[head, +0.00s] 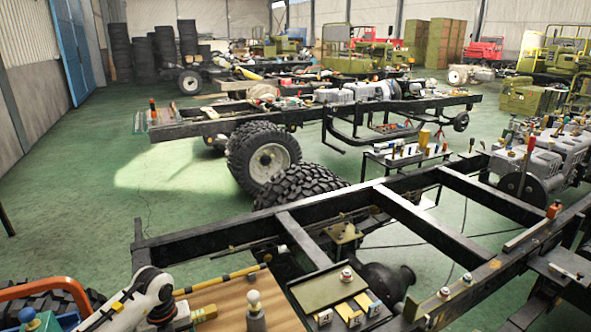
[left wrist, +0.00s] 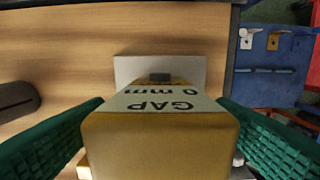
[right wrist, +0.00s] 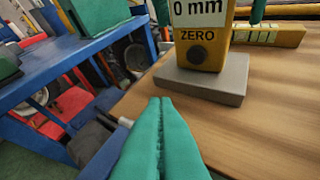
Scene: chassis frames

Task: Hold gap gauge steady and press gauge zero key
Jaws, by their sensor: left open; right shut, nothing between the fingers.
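The gap gauge (left wrist: 160,140) is a yellow block with a white label reading "GAP 0 mm" in the left wrist view. It stands upright on a grey base plate (right wrist: 205,80) on the wooden bench top. My left gripper (left wrist: 161,102) is open, with one green finger on each side of the gauge; contact is unclear. In the right wrist view the front of the gauge (right wrist: 203,30) reads "0 mm" and "ZERO", with the dark round zero key (right wrist: 197,54) below. My right gripper (right wrist: 160,99) is shut and empty, in front of and below the key, apart from it.
The wooden bench top (right wrist: 275,115) is bare right of the base plate. A yellow bar with markings (right wrist: 268,35) lies behind the gauge. A blue rack (right wrist: 65,65) stands at the left. A dark rounded object (left wrist: 15,97) lies on the bench in the left wrist view.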

